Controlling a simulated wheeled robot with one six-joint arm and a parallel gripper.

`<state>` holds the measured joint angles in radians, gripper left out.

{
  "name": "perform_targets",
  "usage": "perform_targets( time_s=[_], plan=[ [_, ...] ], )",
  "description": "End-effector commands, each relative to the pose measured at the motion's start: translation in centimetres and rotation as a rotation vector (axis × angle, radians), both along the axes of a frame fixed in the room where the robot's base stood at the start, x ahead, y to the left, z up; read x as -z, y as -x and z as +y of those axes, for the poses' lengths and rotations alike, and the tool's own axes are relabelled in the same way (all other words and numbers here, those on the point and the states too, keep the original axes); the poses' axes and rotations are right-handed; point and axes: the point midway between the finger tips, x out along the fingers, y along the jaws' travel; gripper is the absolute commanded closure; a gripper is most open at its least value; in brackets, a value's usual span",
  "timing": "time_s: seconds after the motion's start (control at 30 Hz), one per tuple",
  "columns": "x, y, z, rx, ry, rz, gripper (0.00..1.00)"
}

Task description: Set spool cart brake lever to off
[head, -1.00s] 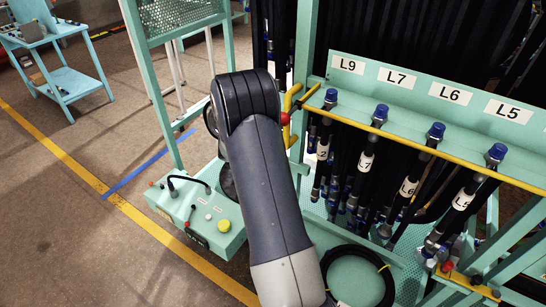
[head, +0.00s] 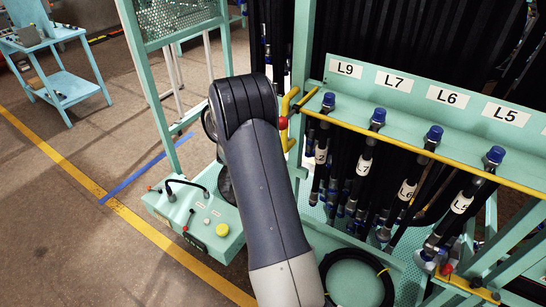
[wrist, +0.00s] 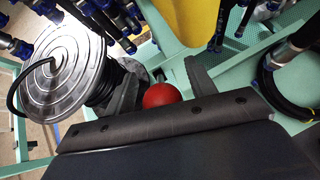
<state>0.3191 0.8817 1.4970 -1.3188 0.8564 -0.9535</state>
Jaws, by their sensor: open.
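In the wrist view, a red ball knob (wrist: 161,96) on a short metal rod shows between the two dark fingers of my gripper (wrist: 163,90). The gripper is open, with a finger on either side of the knob; contact with it cannot be told. A grey ribbed spool disc (wrist: 62,72) is at the left. In the head view my arm hides the gripper. A red ball (head: 283,123) shows beside yellow bent handles (head: 291,105) right of my arm; whether it is the same knob cannot be told. No off marking is readable.
A green rack (head: 420,90) with labelled hoses and blue caps stands at the right. A green control box (head: 200,222) with a yellow button lies left of my arm. A coiled black hose (head: 325,275) is low in front. Open floor (head: 60,210) is at the left.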

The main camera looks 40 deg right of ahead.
Motion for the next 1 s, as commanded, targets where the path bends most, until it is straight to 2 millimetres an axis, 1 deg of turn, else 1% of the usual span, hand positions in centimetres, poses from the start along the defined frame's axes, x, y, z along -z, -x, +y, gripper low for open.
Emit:
perform_targets(
  time_s=[0.17,0.27,0.5,0.6,0.7,0.83,1.0],
  plan=[
    [-0.3,0.0,0.4,-0.001,0.0,-0.001,0.47],
    [-1.0,0.0,1.5,-0.003,0.0,-0.003,0.47],
    [-3.9,0.4,5.3,-0.003,0.0,-0.004,0.47],
    [-5.0,0.5,6.7,-0.003,0.0,-0.003,0.47],
    [-5.8,0.6,7.7,-0.002,0.001,-0.002,0.47],
    [-6.4,0.7,8.4,-0.001,0.0,-0.001,0.47],
    [-6.5,0.7,8.6,0.0,0.0,0.0,0.47]
  ],
)
